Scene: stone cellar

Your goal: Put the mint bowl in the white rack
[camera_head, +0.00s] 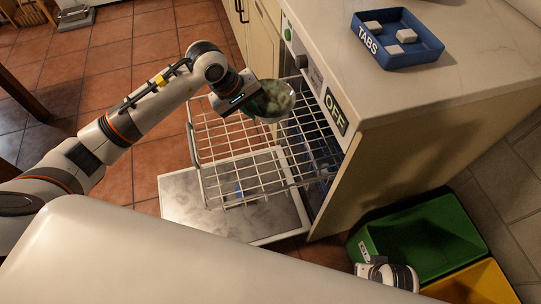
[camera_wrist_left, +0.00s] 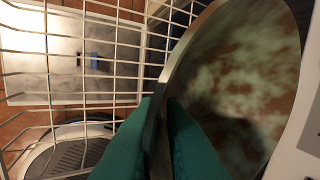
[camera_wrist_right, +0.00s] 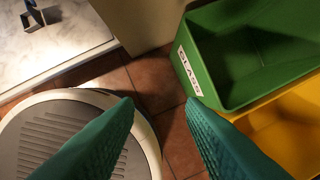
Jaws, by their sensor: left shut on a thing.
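The mint bowl (camera_head: 279,101), mottled pale green and brown inside, is at the far side of the white rack (camera_head: 222,202), close to the dishwasher front. My left gripper (camera_head: 256,103) is shut on its rim. In the left wrist view the bowl (camera_wrist_left: 240,65) stands steeply tilted between the green fingers (camera_wrist_left: 160,115), with the wires of the rack (camera_wrist_left: 100,105) behind it. I cannot tell whether the bowl touches the wires. The rack is pulled out and looks empty. My right gripper (camera_wrist_right: 165,108) is open and empty, near the bins in the right wrist view.
The open dishwasher door (camera_head: 177,200) lies below the rack. A blue TABS tray (camera_head: 415,57) with white blocks stands on the counter (camera_head: 470,75). An OFF display (camera_head: 336,111) is on the machine's front. A green bin (camera_head: 365,243) and yellow bin (camera_head: 490,285) stand right.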

